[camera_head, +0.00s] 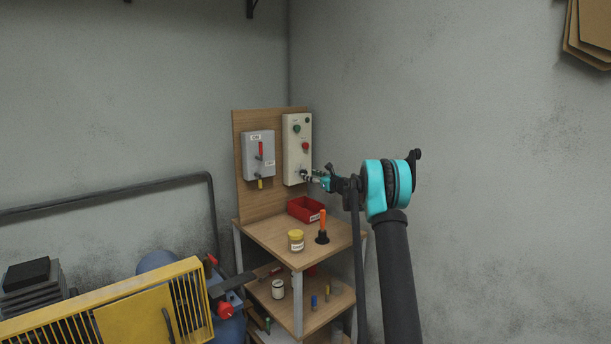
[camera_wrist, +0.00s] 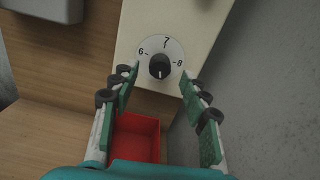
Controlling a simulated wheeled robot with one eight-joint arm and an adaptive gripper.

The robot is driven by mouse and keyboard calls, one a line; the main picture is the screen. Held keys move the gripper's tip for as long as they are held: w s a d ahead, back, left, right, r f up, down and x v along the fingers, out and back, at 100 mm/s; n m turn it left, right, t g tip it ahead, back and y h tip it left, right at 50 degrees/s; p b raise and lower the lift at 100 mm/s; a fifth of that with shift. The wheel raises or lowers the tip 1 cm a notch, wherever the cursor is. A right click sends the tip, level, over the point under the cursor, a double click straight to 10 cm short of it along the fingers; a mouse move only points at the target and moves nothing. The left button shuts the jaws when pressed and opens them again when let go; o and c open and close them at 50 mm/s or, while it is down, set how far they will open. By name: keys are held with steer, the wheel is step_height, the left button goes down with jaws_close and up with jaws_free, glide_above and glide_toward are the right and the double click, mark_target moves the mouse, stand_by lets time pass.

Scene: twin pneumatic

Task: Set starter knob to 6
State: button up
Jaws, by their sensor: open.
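The starter knob (camera_wrist: 160,66) is a small black round knob on a white dial marked 6, 7 and 8. The 6 is on the left, the 7 at the top and the 8 on the right. A small pale mark shows on the knob, but I cannot tell which number it points to. The dial is low on the cream control box (camera_head: 297,150). My gripper (camera_wrist: 158,72) is open, with one finger on each side of the knob and visible gaps to it. In the head view my gripper (camera_head: 310,177) is at the box's lower part and largely covers the knob.
A grey switch box (camera_head: 258,146) with a red lever is left of the cream box. Below are a red bin (camera_head: 304,208), a yellow-lidded jar (camera_head: 296,241) and an orange-handled tool (camera_head: 322,226) on the shelf top. A wall is close on the right.

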mark_target(306, 173)
steer(key=shift+x, duration=2.05)
steer(key=shift+c, duration=0.2)
jaws_close()
